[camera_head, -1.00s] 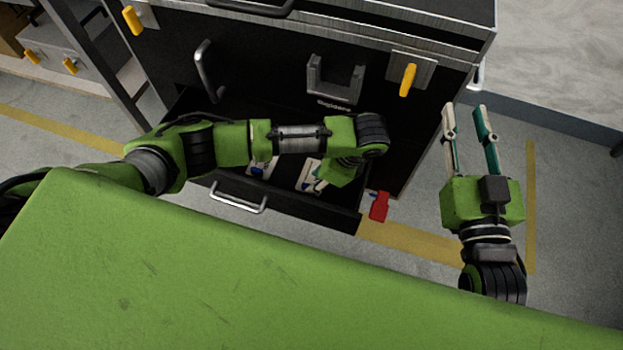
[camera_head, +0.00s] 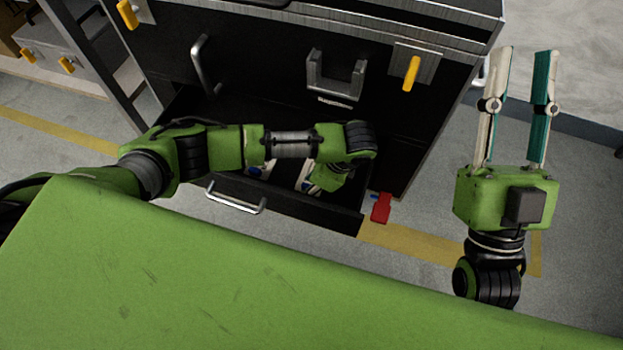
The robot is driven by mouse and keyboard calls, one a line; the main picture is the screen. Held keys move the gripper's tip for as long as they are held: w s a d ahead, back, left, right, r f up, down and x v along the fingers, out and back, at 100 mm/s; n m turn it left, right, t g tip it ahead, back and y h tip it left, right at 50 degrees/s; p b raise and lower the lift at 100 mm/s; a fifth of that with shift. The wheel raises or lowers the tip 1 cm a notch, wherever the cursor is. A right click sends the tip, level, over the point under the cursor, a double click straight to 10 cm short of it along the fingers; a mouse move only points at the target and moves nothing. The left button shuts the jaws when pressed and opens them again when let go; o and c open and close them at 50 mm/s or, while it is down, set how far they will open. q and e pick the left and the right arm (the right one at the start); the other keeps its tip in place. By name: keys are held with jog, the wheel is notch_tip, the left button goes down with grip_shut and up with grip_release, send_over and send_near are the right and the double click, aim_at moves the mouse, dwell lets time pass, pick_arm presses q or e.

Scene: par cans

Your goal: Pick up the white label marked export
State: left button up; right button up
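An open black drawer (camera_head: 300,208) at the bottom of the black case holds white label-like pieces with blue parts. My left arm reaches in from the left over the drawer. Its gripper points down into the drawer, and its fingers are mostly hidden by its own wrist. My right gripper (camera_head: 518,80) is raised at the right of the case, fingers apart and empty.
The black case (camera_head: 260,60) stands behind the drawer, with a silver handle (camera_head: 204,66), a bracket (camera_head: 335,76) and yellow latches (camera_head: 412,73). A red tag (camera_head: 381,208) is by the drawer's right corner. Grey floor with yellow lines is free at the right.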

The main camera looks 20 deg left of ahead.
pick_arm(q)
grip_shut()
jog(key=shift+r, duration=0.1)
